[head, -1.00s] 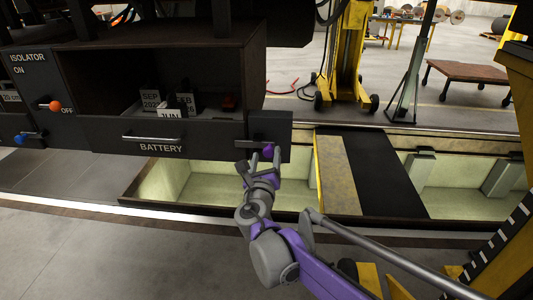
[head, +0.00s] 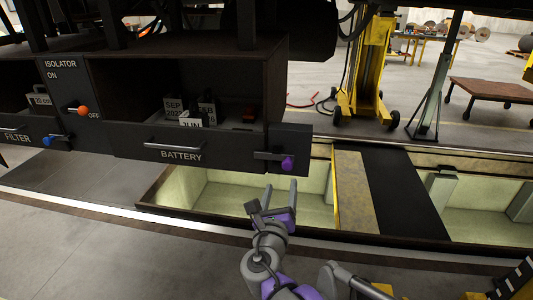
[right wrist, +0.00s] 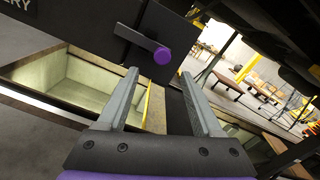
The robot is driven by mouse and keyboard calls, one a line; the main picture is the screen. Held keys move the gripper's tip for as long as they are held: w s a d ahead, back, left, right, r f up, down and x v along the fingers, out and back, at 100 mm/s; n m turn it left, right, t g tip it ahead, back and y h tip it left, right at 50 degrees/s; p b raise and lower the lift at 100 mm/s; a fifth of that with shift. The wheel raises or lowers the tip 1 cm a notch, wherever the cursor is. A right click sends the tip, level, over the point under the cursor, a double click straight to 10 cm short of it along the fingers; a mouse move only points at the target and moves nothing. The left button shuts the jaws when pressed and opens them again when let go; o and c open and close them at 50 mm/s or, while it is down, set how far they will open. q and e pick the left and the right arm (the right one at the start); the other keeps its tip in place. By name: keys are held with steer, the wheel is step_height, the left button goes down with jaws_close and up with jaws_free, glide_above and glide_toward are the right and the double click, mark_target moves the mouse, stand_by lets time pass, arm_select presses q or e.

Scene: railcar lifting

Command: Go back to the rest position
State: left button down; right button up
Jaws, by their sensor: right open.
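My right gripper (head: 281,190) is open and empty, below and in front of the battery box, clear of the purple-tipped handle (head: 287,163). In the right wrist view my right gripper (right wrist: 160,95) shows two grey fingers spread apart, with the purple knob (right wrist: 162,56) ahead of them and nothing between them. The battery drawer (head: 200,143) hangs under the railcar with a grey bar handle and blocks with date labels inside. My left gripper is not in view.
An isolator panel with an orange knob (head: 83,111) and a blue-knobbed handle (head: 47,141) are at left. An open lit pit (head: 225,195) lies below, crossed by a dark walkway (head: 395,190). A yellow lifting jack (head: 368,75) and brown cart (head: 490,92) stand behind.

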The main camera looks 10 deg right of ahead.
steer(key=s+d+f+m+g+p, duration=0.1)
steer(key=s+d+f+m+g, duration=0.45)
steer(key=m, duration=0.55)
steer(key=s+d+f+m+g+p, duration=0.1)
steer(key=s+d+f+m+g, duration=0.2)
steer(key=s+d+f+m, duration=0.45)
steer(key=s+a+f+m+g+y+p, duration=0.1)
steer(key=s+a+f+m+y, duration=0.1)
steer(key=s+m, duration=0.4)
steer(key=s+a+f+m+g+y, duration=0.2)
steer(key=s+m, duration=0.5)
steer(key=m, duration=0.5)
step_height(320, 180, down, 3)
steer(key=shift+s+a+r+y+p, duration=0.15)
steer(key=shift+y+p, duration=0.2)
steer(key=shift+y, duration=0.15)
steer(key=shift+m+g, duration=0.25)
